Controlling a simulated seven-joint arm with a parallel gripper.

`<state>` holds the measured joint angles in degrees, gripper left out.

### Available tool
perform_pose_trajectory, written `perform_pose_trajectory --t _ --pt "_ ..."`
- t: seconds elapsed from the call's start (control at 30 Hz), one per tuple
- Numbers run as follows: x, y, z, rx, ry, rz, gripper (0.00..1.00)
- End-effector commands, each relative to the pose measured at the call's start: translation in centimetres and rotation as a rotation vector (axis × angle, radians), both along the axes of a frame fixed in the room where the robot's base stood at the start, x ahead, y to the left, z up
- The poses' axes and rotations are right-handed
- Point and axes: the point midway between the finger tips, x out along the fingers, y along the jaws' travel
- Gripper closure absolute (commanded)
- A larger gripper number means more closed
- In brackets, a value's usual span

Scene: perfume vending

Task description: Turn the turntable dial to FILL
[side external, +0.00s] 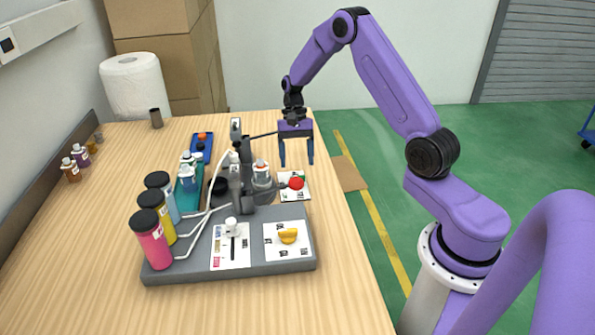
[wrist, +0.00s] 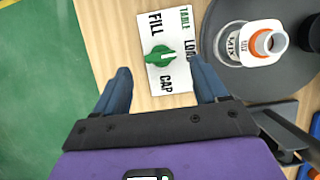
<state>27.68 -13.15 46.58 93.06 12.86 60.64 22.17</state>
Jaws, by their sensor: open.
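The turntable dial (wrist: 160,57) is a green knob on a white card (wrist: 181,83) marked TABLE, with FILL, LOAD and CAP around the knob. In the wrist view its bar lies roughly crosswise; I cannot tell which word it points to. My gripper (wrist: 160,78) is open and empty, its two blue fingers apart on either side of the dial's line. In the side view my gripper (side external: 297,160) hangs pointing down above and behind the card (side external: 301,195), apart from it. There a red round knob hides most of the dial.
The grey turntable (wrist: 228,75) with a bottle marked MIX (wrist: 265,42) stands right beside the card. The red knob (side external: 296,183) sits on a dark rod. A yellow dial (side external: 288,236) and a white slider (side external: 231,226) are on the front panel. Pink, yellow and blue bottles stand left.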

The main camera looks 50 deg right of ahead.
Motion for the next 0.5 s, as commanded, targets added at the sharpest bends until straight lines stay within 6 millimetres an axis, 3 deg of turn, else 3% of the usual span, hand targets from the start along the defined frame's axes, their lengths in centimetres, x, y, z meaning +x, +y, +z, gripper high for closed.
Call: perform_pose_trajectory --t 0.2,0.5 --pt "-0.9 0.9 -2.8 0.001 0.002 0.001 0.28" --pt "-1.2 1.2 -4.0 0.0 0.0 0.001 0.28"
